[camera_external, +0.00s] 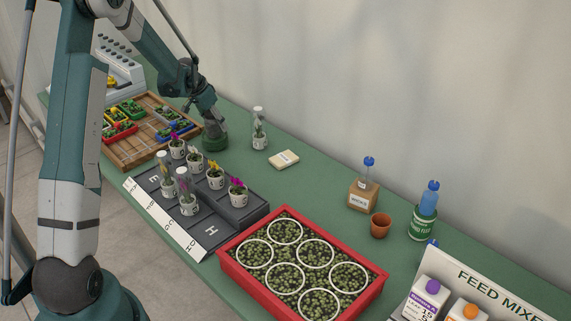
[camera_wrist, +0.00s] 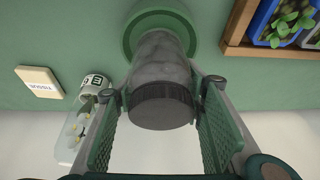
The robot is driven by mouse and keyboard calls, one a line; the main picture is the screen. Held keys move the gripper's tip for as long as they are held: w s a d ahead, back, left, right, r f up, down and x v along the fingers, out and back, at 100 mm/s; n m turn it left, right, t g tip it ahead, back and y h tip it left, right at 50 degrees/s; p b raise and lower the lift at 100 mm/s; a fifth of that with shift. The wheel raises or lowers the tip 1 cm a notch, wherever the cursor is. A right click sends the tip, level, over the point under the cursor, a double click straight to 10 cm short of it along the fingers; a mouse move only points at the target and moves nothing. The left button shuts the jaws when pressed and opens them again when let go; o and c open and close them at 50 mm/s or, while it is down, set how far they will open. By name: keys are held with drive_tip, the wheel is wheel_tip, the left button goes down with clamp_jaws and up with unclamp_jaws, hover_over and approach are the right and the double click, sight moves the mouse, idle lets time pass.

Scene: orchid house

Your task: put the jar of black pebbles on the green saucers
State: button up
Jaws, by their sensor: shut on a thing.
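My gripper (camera_wrist: 162,118) is shut on a jar (camera_wrist: 160,58) with a dark ribbed lid and a grey, cloudy-looking body. The jar is between the two green finger pads. In the wrist view its far end overlaps the middle of the round green saucers (camera_wrist: 133,33). I cannot tell whether the jar touches them or is slightly above. In the external view my gripper (camera_external: 212,122) points down over the green saucers (camera_external: 215,145), beside the wooden tray. The jar is mostly hidden there by my gripper.
A wooden tray (camera_external: 148,157) of small potted plants lies left of the saucers. A potted plant under a clear cover (camera_external: 259,130) and a tissue packet (camera_external: 284,159) are to the right. Several orchid pots stand on a dark lettered rack (camera_external: 236,216) in front. A red tray (camera_external: 232,271) lies nearer.

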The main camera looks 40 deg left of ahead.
sight(203, 112)
drive_tip(key=shift+f, duration=0.2)
drive_tip(key=o, duration=1.1)
drive_tip(key=shift+r, duration=0.15)
drive_tip(key=shift+p+v, duration=0.3)
drive_tip(key=shift+v, duration=5.75)
drive_tip(key=shift+r, duration=0.1)
